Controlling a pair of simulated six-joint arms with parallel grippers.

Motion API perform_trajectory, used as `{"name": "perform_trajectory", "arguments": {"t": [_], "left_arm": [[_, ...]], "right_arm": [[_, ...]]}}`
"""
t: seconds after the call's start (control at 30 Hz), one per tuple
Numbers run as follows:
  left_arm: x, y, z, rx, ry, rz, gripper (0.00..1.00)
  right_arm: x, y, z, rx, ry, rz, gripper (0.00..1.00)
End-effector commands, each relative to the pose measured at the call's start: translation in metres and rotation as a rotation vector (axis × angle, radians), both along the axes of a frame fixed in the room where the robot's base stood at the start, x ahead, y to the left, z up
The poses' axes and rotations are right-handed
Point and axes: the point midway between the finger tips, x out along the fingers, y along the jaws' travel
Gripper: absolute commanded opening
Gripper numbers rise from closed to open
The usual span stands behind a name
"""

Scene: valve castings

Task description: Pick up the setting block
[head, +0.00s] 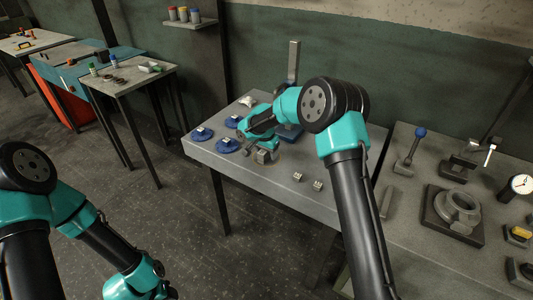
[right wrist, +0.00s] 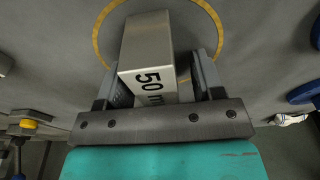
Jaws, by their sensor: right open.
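The setting block (right wrist: 147,42) is a pale metal block marked "50 m" with the rest of the marking cut off by my gripper. It stands inside a yellow ring (right wrist: 98,42) on the grey table. In the head view the block (head: 263,157) is small, just below my right gripper (head: 262,147). In the right wrist view my right gripper (right wrist: 163,75) is open, with one finger on each side of the block. I cannot tell whether either finger touches it. My left arm shows at the lower left of the head view, but its fingers are out of frame.
Several blue discs (head: 227,146) lie left of the block, and two small metal blocks (head: 295,177) lie to its right. A tall grey column (head: 293,62) stands behind my right arm. The right-hand bench (head: 408,228) holds a casting (head: 456,211) and a dial gauge (head: 521,185).

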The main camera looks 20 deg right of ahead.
Motion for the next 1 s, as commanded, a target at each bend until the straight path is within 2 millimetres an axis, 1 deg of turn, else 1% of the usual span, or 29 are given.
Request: {"name": "perform_trajectory", "arguments": {"t": [0.27,0.9,1.0], "left_arm": [[0.0000,0.0000,0.0000,0.000,0.000,0.000,0.43],[0.0000,0.0000,0.0000,0.000,0.000,0.000,0.43],[0.0000,0.0000,0.0000,0.000,0.000,0.000,0.43]], "right_arm": [[0.0000,-0.0001,-0.0025,0.000,0.000,0.000,0.62],[-0.0001,0.0004,-0.0029,0.001,0.001,0.000,0.01],[-0.0001,0.0004,-0.0030,0.001,0.001,0.000,0.00]]}}
